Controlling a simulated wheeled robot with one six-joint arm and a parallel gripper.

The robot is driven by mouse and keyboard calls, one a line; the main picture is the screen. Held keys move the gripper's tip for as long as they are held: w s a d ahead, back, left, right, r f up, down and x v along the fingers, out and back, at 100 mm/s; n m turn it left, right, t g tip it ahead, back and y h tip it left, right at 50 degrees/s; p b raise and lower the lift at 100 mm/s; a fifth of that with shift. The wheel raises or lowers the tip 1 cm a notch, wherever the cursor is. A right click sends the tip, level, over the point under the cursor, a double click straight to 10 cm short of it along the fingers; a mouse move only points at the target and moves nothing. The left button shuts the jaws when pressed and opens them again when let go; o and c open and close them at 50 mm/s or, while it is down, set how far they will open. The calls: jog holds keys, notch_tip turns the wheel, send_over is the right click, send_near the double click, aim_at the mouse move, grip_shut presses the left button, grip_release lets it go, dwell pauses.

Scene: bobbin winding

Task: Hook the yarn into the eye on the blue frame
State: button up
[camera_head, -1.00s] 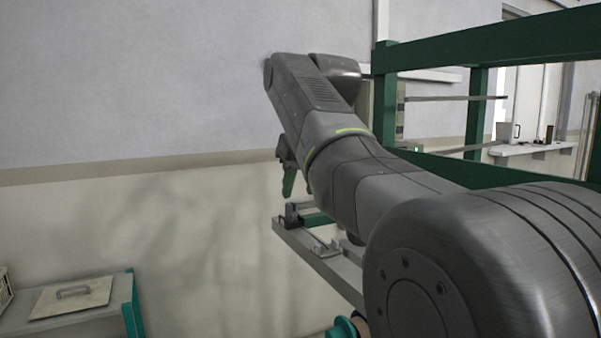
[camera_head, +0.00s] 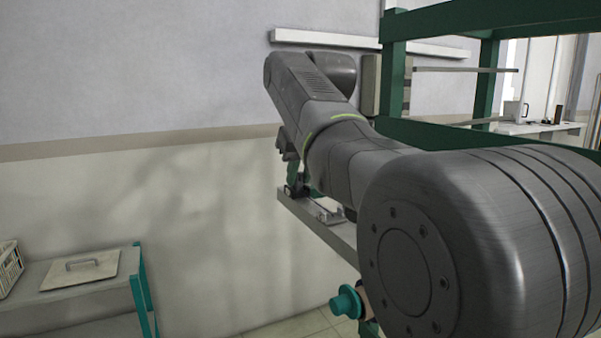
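My gripper (camera_head: 292,172) shows only in part at the far end of my arm, small and dark. It is pointed down over the far left end of a grey rail. I cannot tell whether its fingers are open or whether they touch the rail. No yarn and no eye can be made out. A frame of dark green beams (camera_head: 440,22) stands at the right; I see no clearly blue frame. My arm covers much of the middle and right.
The grey rail (camera_head: 318,232) runs toward me below my arm. A teal knob-like part (camera_head: 346,302) is beside my arm at the bottom. A grey shelf (camera_head: 60,312) with a handled plate (camera_head: 80,270) and a white basket (camera_head: 10,268) stands lower left. The wall between is clear.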

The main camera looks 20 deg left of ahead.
jog(key=shift+c, duration=0.7)
jog(key=shift+r+p, duration=0.9)
jog(key=shift+r, duration=1.4)
jog(key=shift+f+b, duration=0.1)
jog(key=shift+b, duration=0.2)
